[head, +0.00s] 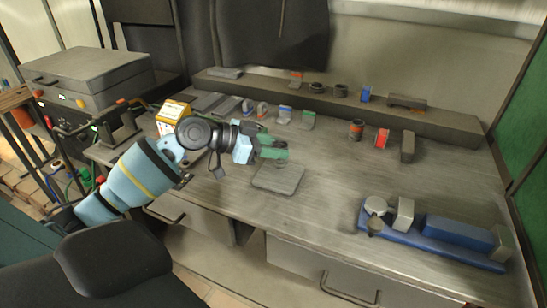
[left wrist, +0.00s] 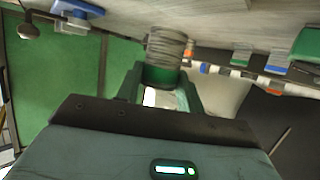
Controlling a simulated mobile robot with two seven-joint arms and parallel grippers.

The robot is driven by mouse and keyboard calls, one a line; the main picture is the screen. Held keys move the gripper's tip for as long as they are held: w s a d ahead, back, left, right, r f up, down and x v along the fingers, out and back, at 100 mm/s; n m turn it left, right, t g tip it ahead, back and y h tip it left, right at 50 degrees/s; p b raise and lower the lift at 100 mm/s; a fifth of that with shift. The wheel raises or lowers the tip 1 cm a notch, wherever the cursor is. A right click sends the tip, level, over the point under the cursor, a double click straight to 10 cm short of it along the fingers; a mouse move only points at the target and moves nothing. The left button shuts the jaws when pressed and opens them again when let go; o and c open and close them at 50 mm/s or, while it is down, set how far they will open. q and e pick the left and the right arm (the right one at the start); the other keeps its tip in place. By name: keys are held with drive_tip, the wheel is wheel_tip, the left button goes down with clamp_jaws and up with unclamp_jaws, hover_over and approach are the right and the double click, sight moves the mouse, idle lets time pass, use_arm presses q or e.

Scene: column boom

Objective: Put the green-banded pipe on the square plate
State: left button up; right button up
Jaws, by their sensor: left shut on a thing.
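The green-banded pipe is a short grey ribbed cylinder (left wrist: 167,45) with a green band, seen in the left wrist view between my fingers. My left gripper (head: 278,148) is shut on it; the fingers also show in the left wrist view (left wrist: 162,88). In the head view the fingers largely hide the pipe. The square plate (head: 278,180) is a thin grey slab lying on the bench, just in front of the gripper in the head view. The gap between pipe and bench cannot be told. My right gripper is not in view.
The grey bench (head: 325,195) is clear right of the plate. A blue vise-like tool (head: 440,228) lies front right. A yellow box (head: 174,113) stands left, near my arm.

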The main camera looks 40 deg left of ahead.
sight(273, 164)
use_arm(q)
drive_tip(key=shift+w+a+f, duration=0.1)
drive_tip(key=shift+a+f, duration=0.05)
drive_tip(key=shift+f, duration=1.6)
drive_tip(key=shift+f, duration=0.15)
drive_tip(key=o, duration=1.1)
drive_tip(key=shift+r, duration=0.2)
drive_tip(key=shift+s+a, duration=0.3)
drive_tip(key=shift+s, duration=0.05)
drive_tip(key=v, duration=1.1)
drive_tip(key=shift+b, duration=0.35)
